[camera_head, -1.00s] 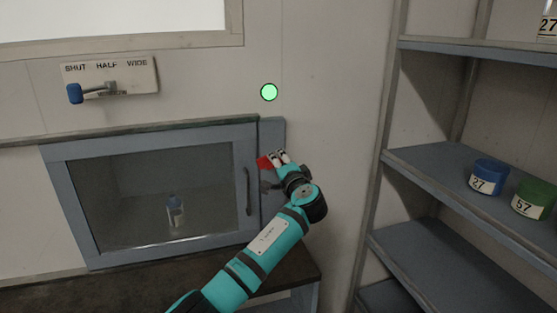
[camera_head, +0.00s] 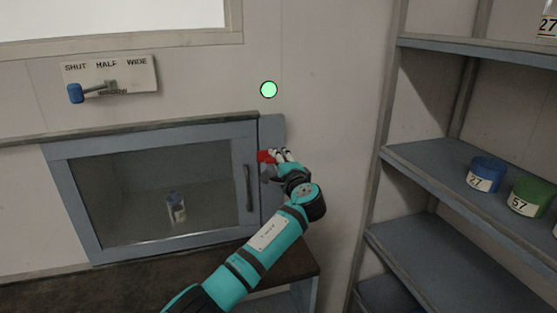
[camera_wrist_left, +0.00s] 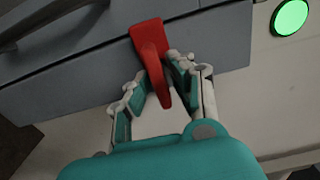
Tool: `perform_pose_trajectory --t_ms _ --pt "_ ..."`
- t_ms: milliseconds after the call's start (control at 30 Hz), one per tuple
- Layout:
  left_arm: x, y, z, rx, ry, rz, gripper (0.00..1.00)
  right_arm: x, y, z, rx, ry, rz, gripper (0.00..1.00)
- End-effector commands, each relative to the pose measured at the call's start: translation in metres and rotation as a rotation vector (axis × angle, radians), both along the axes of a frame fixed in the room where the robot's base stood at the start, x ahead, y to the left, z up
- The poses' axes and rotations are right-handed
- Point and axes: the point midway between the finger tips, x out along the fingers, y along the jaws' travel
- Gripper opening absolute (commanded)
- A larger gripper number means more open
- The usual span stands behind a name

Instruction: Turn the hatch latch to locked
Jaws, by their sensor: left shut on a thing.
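The red hatch latch (camera_head: 265,156) is on the blue-grey frame just right of the hatch door (camera_head: 150,145). It also shows in the left wrist view (camera_wrist_left: 150,50), with its lever between my fingers. My left gripper (camera_head: 277,160) is at the latch; in the left wrist view the gripper (camera_wrist_left: 160,88) is shut on the lever. The hatch door looks closed, with a dark vertical handle (camera_head: 247,188). A small labelled bottle (camera_head: 176,208) stands behind its glass. My right gripper is not in view.
A round green light (camera_head: 269,90) is on the wall above the latch. A blue-handled lever (camera_head: 76,93) sits on a plate marked SHUT, HALF, WIDE. Shelves (camera_head: 430,160) with a blue jar (camera_head: 487,174) and a green jar (camera_head: 529,198) stand at right.

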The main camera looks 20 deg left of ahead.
Motion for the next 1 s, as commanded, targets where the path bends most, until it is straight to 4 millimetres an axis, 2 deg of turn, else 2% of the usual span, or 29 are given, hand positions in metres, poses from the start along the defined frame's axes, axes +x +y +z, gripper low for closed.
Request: perform_pose_trajectory --t_ms 133,167,233,500,633,767,1000 --pt "0.0 0.0 0.0 0.001 0.001 -0.001 0.0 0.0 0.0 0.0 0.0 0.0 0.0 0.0" --pt "0.0 0.0 0.0 0.001 0.001 -0.001 0.26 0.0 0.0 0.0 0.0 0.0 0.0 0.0" --pt "0.0 0.0 0.0 0.0 0.0 -0.001 0.35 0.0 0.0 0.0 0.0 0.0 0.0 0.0" --pt "0.0 -0.001 0.0 -0.001 -0.001 -0.001 0.35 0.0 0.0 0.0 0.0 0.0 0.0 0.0" --pt "-0.007 -0.006 -0.001 -0.001 -0.001 -0.003 0.35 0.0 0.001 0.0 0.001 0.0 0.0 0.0" --pt "-0.024 -0.018 -0.001 -0.003 -0.001 -0.004 0.35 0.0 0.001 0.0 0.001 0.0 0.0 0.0" --pt "-0.067 -0.048 -0.001 -0.003 0.001 -0.005 0.35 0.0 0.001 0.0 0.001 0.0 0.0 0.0"
